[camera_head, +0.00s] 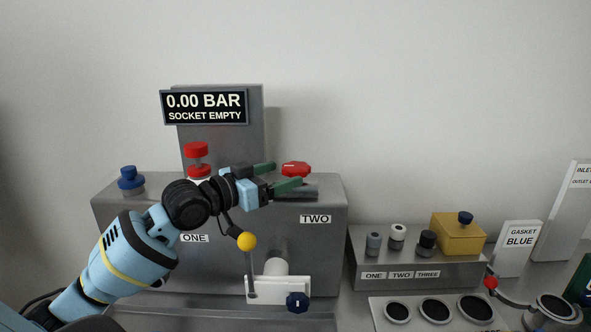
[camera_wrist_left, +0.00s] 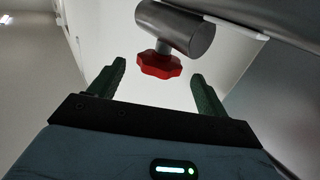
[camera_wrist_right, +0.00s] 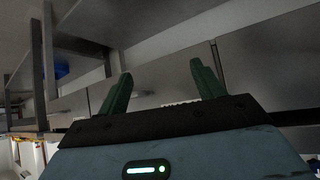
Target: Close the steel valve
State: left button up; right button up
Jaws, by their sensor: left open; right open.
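A steel valve body (camera_head: 311,190), a short cylinder, lies at the top right of the grey cabinet above the TWO label. Its red lobed handwheel (camera_head: 296,168) sits on top. In the left wrist view the handwheel (camera_wrist_left: 158,66) and steel cylinder (camera_wrist_left: 178,29) show just beyond the fingertips. My left gripper (camera_head: 276,176) is open, its green fingers reaching toward the handwheel from the left. The handwheel lines up with the gap between the fingers, and I see no contact. My right gripper (camera_wrist_right: 160,82) is open and empty, and out of the head view.
A display (camera_head: 204,107) reads 0.00 BAR, SOCKET EMPTY. A red knob (camera_head: 196,152) stands behind my left wrist, a blue knob (camera_head: 131,178) farther left. A yellow-ball lever (camera_head: 247,241) hangs below my gripper. A yellow box (camera_head: 458,236) stands on the right block.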

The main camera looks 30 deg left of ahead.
aim_at(296, 166)
pick_arm(q)
jog(key=shift+x, duration=2.6)
pick_arm(e)
jog(key=shift+w+r, duration=0.3)
jog(key=shift+r, duration=0.05)
pick_arm(q)
jog(key=shift+c, duration=0.3)
